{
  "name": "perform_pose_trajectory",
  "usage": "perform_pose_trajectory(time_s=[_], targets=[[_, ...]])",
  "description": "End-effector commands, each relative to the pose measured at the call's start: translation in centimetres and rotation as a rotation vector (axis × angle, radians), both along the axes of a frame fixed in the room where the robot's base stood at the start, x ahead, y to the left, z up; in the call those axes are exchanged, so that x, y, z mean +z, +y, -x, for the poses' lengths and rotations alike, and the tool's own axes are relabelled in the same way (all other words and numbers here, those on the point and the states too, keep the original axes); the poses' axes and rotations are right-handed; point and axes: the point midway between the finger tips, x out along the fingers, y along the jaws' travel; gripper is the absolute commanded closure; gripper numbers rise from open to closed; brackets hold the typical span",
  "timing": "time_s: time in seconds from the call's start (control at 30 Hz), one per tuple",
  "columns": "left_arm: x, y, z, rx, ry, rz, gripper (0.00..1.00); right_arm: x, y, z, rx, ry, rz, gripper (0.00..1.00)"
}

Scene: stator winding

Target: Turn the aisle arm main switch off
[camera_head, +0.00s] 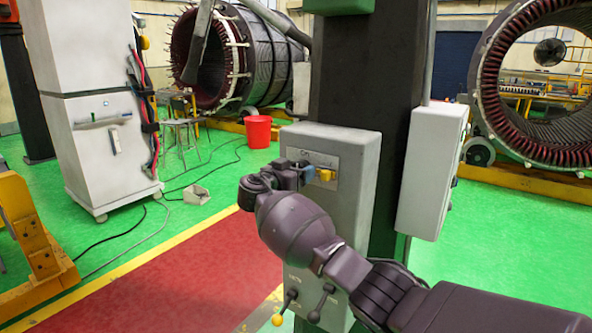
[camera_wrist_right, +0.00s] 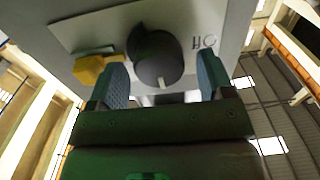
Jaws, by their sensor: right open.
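The grey switch box (camera_head: 350,190) is mounted on a dark column. In the right wrist view, its light panel (camera_wrist_right: 90,28) carries a round dark knob (camera_wrist_right: 155,55) with a small white mark, and a yellow part (camera_wrist_right: 92,70) beside it. The yellow part also shows in the head view (camera_head: 326,174). My right gripper (camera_head: 300,170) is at the panel. In the right wrist view, its open blue-grey fingers (camera_wrist_right: 164,78) stand on either side of the knob; contact cannot be told. The gripper hides the knob in the head view. My left gripper is not in view.
Two small levers, one yellow-tipped (camera_head: 280,316) and one dark (camera_head: 318,310), stick out low on the box. A second grey box (camera_head: 432,170) stands at the right of the column. A white cabinet (camera_head: 100,150) stands left; the red floor (camera_head: 190,265) is clear.

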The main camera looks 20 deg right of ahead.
Motion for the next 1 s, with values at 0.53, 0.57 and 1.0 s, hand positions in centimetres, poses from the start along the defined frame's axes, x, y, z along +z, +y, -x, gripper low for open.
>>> perform_pose_trajectory(time_s=[0.53, 0.57, 1.0], targets=[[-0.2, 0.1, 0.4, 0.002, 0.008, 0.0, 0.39, 0.0, 0.0, 0.0, 0.001, 0.0, 0.0, 0.72], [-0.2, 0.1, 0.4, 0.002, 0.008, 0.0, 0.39, 0.0, 0.0, 0.0, 0.001, 0.0, 0.0, 0.75], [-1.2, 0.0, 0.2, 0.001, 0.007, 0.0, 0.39, -0.3, 0.0, -0.1, 0.001, 0.084, 0.063, 0.75]])
